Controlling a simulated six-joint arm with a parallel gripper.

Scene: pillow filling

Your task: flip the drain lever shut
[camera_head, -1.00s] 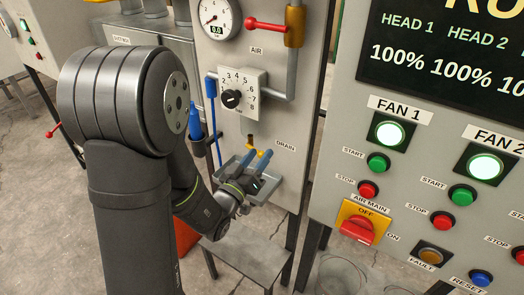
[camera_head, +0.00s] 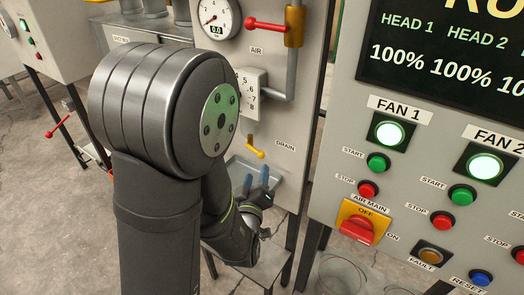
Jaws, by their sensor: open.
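The drain lever (camera_head: 256,152) is a small yellow handle on a brass valve, left of the DRAIN label on the grey panel. It slants down to the right, roughly sideways. My gripper (camera_head: 256,179) has two blue fingers, spread apart with nothing visible between them. The fingers point up and sit below the lever, apart from it in the picture, in front of the small metal tray (camera_head: 285,186). My arm hides much of the tray and part of the panel to the left.
Above are a dial (camera_head: 246,95) partly behind my arm, a red AIR lever (camera_head: 265,24) and a pressure gauge (camera_head: 214,17). A control panel with buttons and a red AIR MAIN switch (camera_head: 357,229) stands to the right.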

